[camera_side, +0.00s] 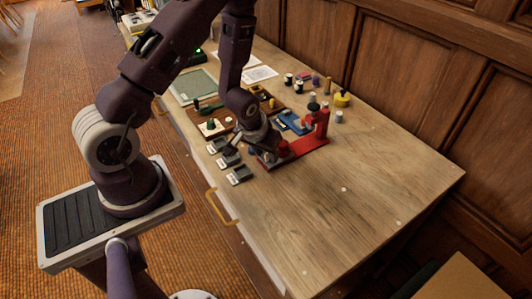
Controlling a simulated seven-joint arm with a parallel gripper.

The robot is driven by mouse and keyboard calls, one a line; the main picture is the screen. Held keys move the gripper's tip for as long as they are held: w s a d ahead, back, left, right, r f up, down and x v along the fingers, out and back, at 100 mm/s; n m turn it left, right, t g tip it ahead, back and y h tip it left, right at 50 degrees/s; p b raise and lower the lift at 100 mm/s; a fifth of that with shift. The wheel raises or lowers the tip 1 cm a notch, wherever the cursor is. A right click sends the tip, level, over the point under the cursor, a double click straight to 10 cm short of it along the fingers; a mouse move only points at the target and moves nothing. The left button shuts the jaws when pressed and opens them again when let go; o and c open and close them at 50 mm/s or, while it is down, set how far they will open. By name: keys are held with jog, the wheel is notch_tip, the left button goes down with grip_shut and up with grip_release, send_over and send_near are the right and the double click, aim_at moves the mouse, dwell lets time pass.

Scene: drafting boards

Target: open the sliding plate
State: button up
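My gripper (268,150) is low over the wooden desk, at the left end of a red fixture (318,127). My wrist hides part of this end, and the fingers are too small and dark to tell open from shut. The red fixture has a flat base and an upright block at its right end. A blue piece (291,122) lies just behind it. I cannot tell for sure which part is the sliding plate, or whether my gripper touches the fixture.
Several small grey trays (239,175) line the desk's front edge. A brown board with small parts (212,125) and a green mat (193,87) lie to the left. Several small jars and a yellow roll (342,99) stand behind. The desk's right side (390,190) is mostly clear.

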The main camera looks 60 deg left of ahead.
jog(key=v, duration=0.7)
jog(key=s+d+r+m+t+h, duration=0.15)
jog(key=s+d+r, duration=0.25)
jog(key=r, duration=0.7)
jog(key=s+d+r+m, duration=0.2)
jog(key=s+d+r, duration=0.15)
jog(key=r, duration=0.65)
jog(key=s+d+r+m, duration=0.2)
jog(key=s+r, duration=0.1)
jog(key=s, duration=0.6)
jog(key=shift+r, duration=0.2)
jog(key=shift+h, duration=0.25)
